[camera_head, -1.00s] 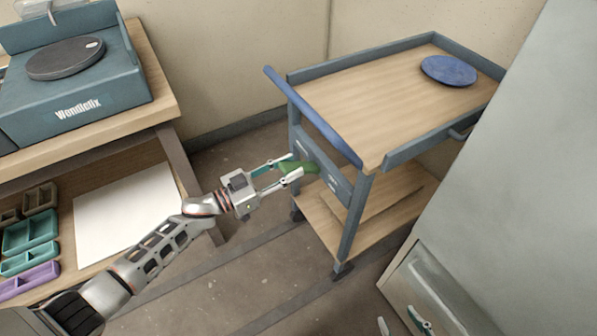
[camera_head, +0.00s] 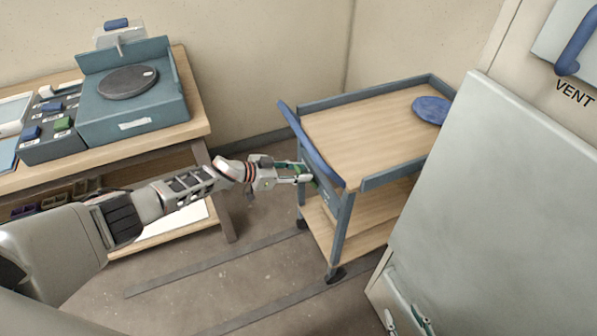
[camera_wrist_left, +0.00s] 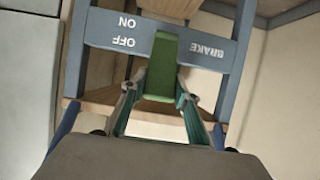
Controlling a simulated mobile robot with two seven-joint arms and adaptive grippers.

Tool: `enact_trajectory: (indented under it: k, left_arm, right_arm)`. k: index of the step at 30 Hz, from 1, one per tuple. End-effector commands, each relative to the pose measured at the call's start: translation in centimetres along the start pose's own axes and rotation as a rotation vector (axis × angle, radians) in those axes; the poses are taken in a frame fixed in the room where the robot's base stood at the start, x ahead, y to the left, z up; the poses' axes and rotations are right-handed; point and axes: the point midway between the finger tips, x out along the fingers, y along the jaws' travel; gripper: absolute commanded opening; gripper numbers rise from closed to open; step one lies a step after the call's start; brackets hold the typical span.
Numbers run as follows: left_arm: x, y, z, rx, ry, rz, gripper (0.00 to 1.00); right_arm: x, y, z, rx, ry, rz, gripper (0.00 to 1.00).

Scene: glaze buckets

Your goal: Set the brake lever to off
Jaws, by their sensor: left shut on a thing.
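The brake lever (camera_wrist_left: 160,68) is a green handle on the blue-grey end panel (camera_wrist_left: 105,30) of a trolley. Beside it are upside-down labels ON, OFF and BRAKE in the left wrist view. My left gripper (camera_wrist_left: 158,92) is shut on the lever, one finger on each side. In the head view, my left gripper (camera_head: 302,174) reaches the trolley's end panel and largely hides the lever. I cannot tell clearly which mark the lever lines up with. My right gripper (camera_head: 407,322) shows partly at the bottom edge, its fingers apart and nothing visible between them.
The trolley (camera_head: 365,125) has a blue push bar (camera_head: 308,145) above my left gripper and a blue plate (camera_head: 431,110) on top. A workbench (camera_head: 150,146) with a scale (camera_head: 130,100) stands left. A large grey cabinet (camera_head: 490,190) is close on the right. Open floor lies between.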

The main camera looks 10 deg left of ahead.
Motion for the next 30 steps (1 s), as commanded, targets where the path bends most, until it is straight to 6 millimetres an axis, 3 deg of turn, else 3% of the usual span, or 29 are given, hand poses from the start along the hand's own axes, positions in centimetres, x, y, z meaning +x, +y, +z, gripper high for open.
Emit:
enact_trajectory:
  k: [1, 9, 30]
  left_arm:
    - [-0.2, -0.2, -1.4, 0.011, -0.036, -0.003, 0.0]
    - [0.9, -0.2, -1.8, 0.006, -0.193, -0.003, 0.0]
    - [2.3, 0.0, -2.5, 0.002, -0.357, -0.002, 0.0]
  right_arm:
    - [-0.8, 0.1, -1.3, 0.002, 0.005, -0.001, 0.4]
    - [-2.1, 0.7, -4.8, -0.002, 0.032, 0.006, 0.4]
    - [-2.9, 1.0, -5.7, -0.005, 0.026, 0.008, 0.4]
